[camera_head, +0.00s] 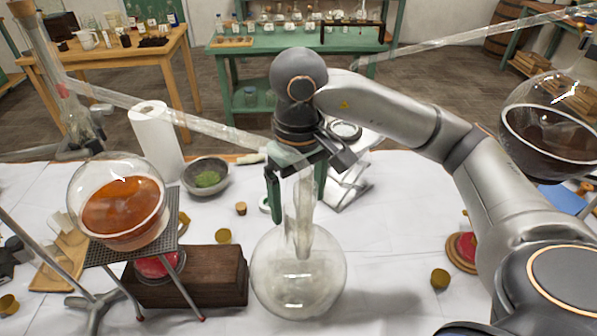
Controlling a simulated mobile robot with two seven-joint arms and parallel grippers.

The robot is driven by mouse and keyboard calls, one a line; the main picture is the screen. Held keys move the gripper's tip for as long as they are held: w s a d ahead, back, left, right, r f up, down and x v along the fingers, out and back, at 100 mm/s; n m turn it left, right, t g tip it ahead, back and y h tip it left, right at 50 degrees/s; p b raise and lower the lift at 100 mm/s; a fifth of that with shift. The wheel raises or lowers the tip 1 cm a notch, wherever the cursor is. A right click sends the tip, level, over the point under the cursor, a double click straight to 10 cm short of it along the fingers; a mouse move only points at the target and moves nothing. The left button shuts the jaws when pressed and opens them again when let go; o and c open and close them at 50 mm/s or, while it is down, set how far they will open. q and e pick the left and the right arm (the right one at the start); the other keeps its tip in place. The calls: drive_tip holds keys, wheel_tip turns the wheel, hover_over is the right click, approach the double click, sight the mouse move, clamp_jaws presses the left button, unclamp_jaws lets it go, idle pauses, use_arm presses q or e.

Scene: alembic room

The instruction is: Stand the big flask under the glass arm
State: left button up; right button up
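The big flask (298,284) is a clear, round-bellied glass with a tall neck. It is upright at the front middle of the white-covered table and looks empty. The glass arm (190,122) is a clear tube sloping down from the upper left, and its lower end lies above the flask's mouth. I cannot tell whether its tip enters the neck. My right gripper (296,195) reaches down from the right, with green-padded fingers on both sides of the neck. The fingers look spread, with a thin gap on the left. My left gripper is out of view.
A round flask of orange liquid (122,207) stands on a mesh stand (172,243) at left, beside a dark wooden block (222,278). A bowl (206,178) and paper roll (157,142) are behind. A dark-filled flask (548,142) is at right. Small corks lie about.

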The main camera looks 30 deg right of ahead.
drive_tip(key=shift+r+p, duration=0.3)
drive_tip(key=shift+r, duration=2.35)
